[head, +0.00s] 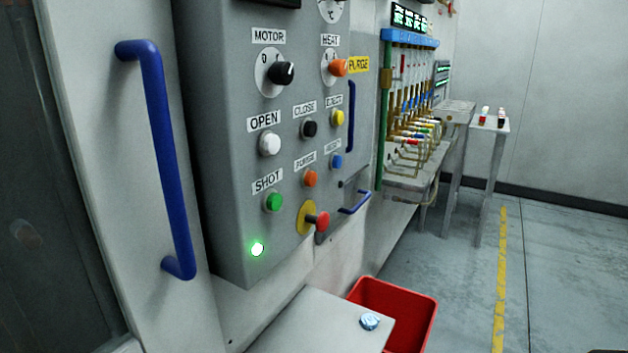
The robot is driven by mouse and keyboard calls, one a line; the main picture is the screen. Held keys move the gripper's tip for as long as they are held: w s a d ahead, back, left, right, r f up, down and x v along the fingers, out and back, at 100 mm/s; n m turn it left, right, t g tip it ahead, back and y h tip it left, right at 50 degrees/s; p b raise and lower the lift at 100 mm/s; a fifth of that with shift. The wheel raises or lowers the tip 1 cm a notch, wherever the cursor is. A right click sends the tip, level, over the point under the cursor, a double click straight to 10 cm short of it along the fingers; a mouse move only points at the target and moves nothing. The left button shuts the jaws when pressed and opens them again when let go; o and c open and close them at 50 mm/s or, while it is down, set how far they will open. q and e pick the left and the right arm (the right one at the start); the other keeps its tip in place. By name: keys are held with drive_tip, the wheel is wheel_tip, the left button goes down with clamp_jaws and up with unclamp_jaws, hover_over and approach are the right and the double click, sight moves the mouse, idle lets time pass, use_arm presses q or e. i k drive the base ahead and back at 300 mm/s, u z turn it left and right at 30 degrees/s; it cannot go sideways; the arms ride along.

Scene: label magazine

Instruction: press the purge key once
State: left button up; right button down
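A grey control panel (225,150) stands at centre left, seen at an angle. The orange purge key (310,179) sits in its lower part, under a small label (305,160) that appears to read PURGE. The green SHOT key (273,202) is to its lower left and a blue key (336,161) to its upper right. A red mushroom button (321,221) on a yellow disc is just below it. Neither of my grippers is in view.
A blue door handle (167,160) sticks out left of the panel. Below are a pale ledge (330,325) with a small bluish object (369,321) and a red bin (413,303). A rack with coloured fittings (408,120) stands behind. The floor at right is mostly clear.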

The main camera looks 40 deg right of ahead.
sight(311, 178)
drive_tip(key=u, duration=1.1)
drive_tip(key=k, duration=0.65)
drive_tip(key=z, duration=1.05)
drive_tip(key=i, duration=0.5)
drive_tip(key=z, duration=0.05)
